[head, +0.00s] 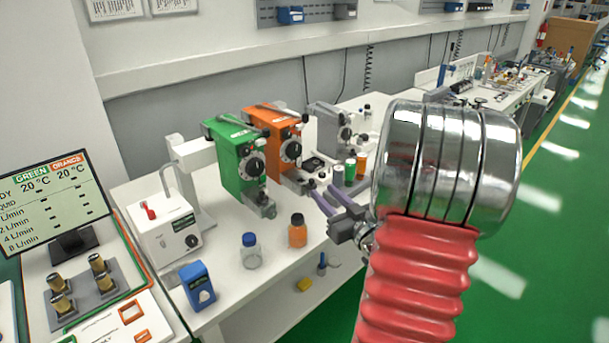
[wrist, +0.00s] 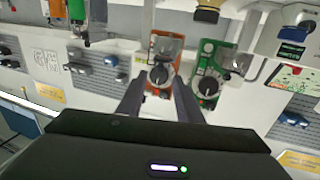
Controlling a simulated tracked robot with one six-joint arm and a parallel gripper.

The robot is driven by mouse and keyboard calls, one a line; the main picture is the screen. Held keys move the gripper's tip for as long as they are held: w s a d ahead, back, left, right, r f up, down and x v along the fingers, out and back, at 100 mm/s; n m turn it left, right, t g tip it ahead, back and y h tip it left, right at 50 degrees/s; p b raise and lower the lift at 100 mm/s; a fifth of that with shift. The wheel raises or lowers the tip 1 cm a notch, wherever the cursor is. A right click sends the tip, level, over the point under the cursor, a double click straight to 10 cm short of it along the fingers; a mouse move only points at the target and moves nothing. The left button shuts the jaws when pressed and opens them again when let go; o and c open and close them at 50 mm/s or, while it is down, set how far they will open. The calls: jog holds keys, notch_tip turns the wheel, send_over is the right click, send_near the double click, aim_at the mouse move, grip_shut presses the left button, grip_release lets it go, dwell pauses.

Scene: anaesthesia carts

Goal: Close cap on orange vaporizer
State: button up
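The orange vaporizer (head: 270,129) stands on the white bench to the right of the green vaporizer (head: 224,139), with a black dial on its front. A grey filler block (head: 297,182) is low at its front; its cap is too small and partly screened by my fingers, so I cannot tell its position. My gripper (head: 322,188) is open and empty, its two grey fingers pointing at the lower front of the orange vaporizer. In the wrist view, which looks upside down, the orange vaporizer (wrist: 151,76) shows between and beyond the parted fingers (wrist: 159,85), without visible contact.
A grey vaporizer (head: 325,122) stands behind to the right. Small bottles (head: 350,169) stand right of the orange one. An orange bottle (head: 297,231) and a blue-capped bottle (head: 250,252) stand in front. A white box (head: 165,230) and a display (head: 48,203) are left.

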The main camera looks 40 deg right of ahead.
aim_at(310, 179)
jog(key=x, duration=1.2)
jog(key=shift+c, duration=0.6)
grip_shut()
